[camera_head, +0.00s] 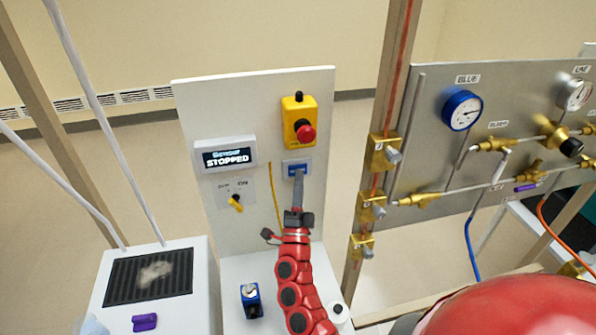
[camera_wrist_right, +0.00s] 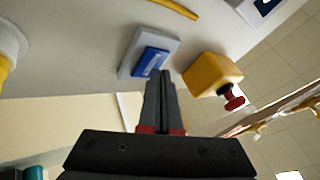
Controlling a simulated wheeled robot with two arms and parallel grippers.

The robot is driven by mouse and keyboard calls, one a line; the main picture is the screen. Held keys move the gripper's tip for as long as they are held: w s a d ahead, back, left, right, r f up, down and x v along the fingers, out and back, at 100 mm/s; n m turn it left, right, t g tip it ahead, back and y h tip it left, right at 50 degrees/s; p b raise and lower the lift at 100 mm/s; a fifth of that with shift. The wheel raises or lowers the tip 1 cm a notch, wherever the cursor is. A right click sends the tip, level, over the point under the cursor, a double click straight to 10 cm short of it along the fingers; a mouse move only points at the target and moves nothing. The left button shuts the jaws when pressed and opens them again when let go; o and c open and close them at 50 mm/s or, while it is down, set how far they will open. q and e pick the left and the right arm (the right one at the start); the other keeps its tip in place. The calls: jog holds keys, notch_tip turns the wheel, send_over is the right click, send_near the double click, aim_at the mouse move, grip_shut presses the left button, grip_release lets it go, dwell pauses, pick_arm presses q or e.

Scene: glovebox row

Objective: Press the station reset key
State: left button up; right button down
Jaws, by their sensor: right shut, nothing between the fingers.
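The reset key is a blue key (camera_head: 297,167) on a small grey plate, set in the white upright panel (camera_head: 215,110) below the yellow stop box. It also shows in the right wrist view (camera_wrist_right: 150,62). My right gripper (camera_head: 299,176) is shut and empty, its fingers pointing at the key from below. In the right wrist view the fingertips (camera_wrist_right: 160,76) overlap the lower edge of the key; I cannot tell whether they touch it. A display (camera_head: 226,156) on the panel reads STOPPED. My left gripper is not in view.
The yellow box (camera_head: 300,110) with a red mushroom button (camera_head: 306,132) is just above the key. A yellow switch (camera_head: 236,203) is at the left. Brass valves (camera_head: 380,152) and a gauge panel stand at the right. A blue item (camera_head: 250,300) sits on the ledge.

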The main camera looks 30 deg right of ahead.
jog(key=shift+w, duration=0.35)
jog(key=shift+s, duration=0.15)
dwell(0.4)
jog(key=shift+s+a, duration=0.15)
jog(key=shift+s, duration=0.5)
jog(key=s, duration=0.2)
jog(key=s+a, duration=0.1)
jog(key=s, duration=0.2)
jog(key=shift+a+p, duration=0.1)
jog(key=shift+p, duration=0.2)
jog(key=shift+w+f, duration=0.1)
dwell(0.6)
